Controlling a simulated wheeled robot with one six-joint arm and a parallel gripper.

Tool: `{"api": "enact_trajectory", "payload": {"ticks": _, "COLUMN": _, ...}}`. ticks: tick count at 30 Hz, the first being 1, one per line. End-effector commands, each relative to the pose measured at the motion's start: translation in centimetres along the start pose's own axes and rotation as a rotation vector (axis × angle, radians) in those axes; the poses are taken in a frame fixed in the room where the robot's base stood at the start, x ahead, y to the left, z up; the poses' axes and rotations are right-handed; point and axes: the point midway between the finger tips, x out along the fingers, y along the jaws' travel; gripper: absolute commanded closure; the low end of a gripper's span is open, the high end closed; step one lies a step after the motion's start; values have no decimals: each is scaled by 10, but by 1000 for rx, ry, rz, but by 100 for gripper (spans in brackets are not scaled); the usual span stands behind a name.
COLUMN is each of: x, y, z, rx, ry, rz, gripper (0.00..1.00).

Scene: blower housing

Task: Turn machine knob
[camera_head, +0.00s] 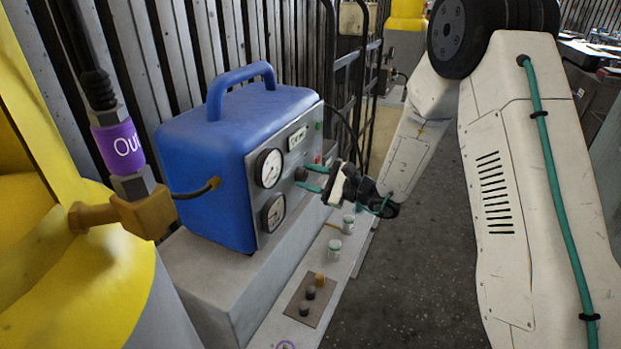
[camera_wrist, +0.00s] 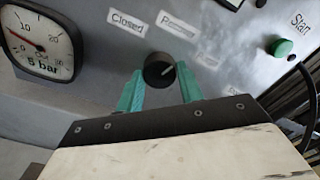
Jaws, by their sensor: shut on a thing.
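The machine is a blue box (camera_head: 225,150) with a handle on top and a grey front panel (camera_wrist: 85,55). A round black knob (camera_wrist: 158,70) sits on the panel, and its light pointer mark points toward the upper right in the wrist view. A "Closed" label (camera_wrist: 127,21) is above it to the left, and a partly readable label starting with P (camera_wrist: 177,25) is above it to the right. My gripper (camera_wrist: 159,77) has one teal finger on each side of the knob and is shut on it. In the head view my gripper (camera_head: 311,180) reaches the panel, and the knob (camera_head: 301,173) is partly hidden.
A dial gauge (camera_wrist: 40,42) is left of the knob; two gauges show in the head view, the upper one (camera_head: 269,168) above the other. A green button (camera_wrist: 282,48) is to the right. Jars (camera_head: 334,248) and a small plate (camera_head: 310,300) sit on the ledge below. Open floor lies right.

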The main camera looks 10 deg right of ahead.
Motion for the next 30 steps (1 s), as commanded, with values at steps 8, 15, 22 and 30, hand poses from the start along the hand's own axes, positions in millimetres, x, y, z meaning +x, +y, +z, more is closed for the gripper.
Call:
{"api": "enact_trajectory", "payload": {"ticks": 8, "x": -1, "y": 2, "z": 0, "rx": -258, "ry": 1, "rz": 4, "gripper": 86}}
{"api": "enact_trajectory", "payload": {"ticks": 15, "x": -1, "y": 2, "z": 0, "rx": -486, "ry": 1, "rz": 5, "gripper": 86}}
{"api": "enact_trajectory", "payload": {"ticks": 22, "x": -1, "y": 1, "z": 0, "rx": -703, "ry": 1, "rz": 5, "gripper": 86}}
{"api": "enact_trajectory", "payload": {"ticks": 30, "x": -1, "y": 1, "z": 0, "rx": -959, "ry": 0, "rz": 6, "gripper": 86}}
